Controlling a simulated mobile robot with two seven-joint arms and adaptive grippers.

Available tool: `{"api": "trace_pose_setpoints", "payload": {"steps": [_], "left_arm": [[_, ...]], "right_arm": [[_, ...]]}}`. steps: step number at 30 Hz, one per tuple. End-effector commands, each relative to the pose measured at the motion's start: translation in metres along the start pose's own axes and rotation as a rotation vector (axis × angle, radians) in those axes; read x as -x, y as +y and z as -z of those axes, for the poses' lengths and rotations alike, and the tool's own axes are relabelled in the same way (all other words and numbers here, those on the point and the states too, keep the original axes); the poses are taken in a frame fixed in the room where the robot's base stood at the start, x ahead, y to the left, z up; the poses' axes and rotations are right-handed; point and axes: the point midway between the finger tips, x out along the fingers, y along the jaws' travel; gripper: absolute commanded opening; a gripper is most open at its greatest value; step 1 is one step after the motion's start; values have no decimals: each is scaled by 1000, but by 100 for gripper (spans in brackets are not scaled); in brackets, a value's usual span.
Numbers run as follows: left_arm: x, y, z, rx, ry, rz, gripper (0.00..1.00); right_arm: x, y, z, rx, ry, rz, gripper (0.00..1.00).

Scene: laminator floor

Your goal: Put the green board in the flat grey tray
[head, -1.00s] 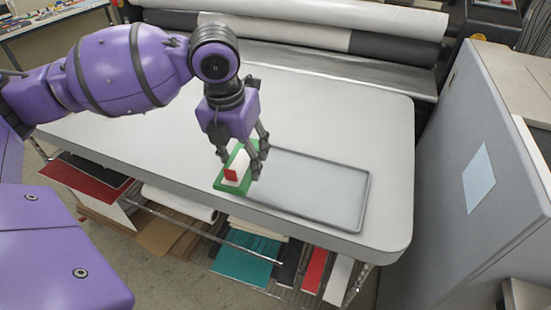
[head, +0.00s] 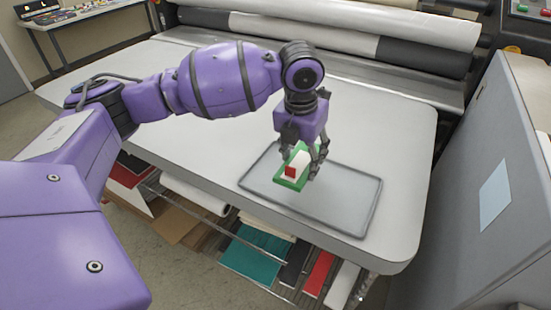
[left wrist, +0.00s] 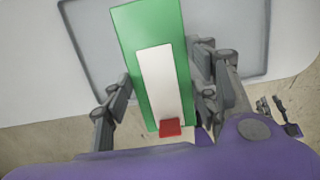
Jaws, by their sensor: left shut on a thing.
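The green board (head: 288,183) has a white block and a small red piece on top. My left gripper (head: 304,166) is shut on it, with fingers on both sides. The board is over the left part of the flat grey tray (head: 342,213) in the head view; whether it touches the tray floor I cannot tell. In the left wrist view the green board (left wrist: 150,32) lies between the fingers (left wrist: 160,100), with the tray (left wrist: 92,45) behind it.
The tray lies on a pale table (head: 400,150) with rounded corners. Large rolls (head: 350,40) run along its back. A grey cabinet (head: 475,220) stands at the right. Coloured sheets (head: 250,255) sit on a shelf below. The table's left part is clear.

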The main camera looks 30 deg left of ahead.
Motion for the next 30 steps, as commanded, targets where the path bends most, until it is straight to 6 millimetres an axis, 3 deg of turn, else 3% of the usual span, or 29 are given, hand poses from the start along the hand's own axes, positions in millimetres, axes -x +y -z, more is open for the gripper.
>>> {"api": "trace_pose_setpoints", "payload": {"steps": [1,6,14,20,30], "left_arm": [[-14,-5,-4,0,5,1,28],[-39,-15,-18,0,2,-1,28],[-55,-21,-26,0,1,-1,28],[-84,-21,-22,1,3,-2,28],[-89,-22,-22,1,0,-1,28]], "right_arm": [[0,0,-2,0,-2,-1,40],[-2,2,-2,1,-1,-4,40],[-2,2,0,1,3,-4,40],[-3,3,-1,1,2,-5,40],[-3,3,-1,1,2,-6,40]]}}
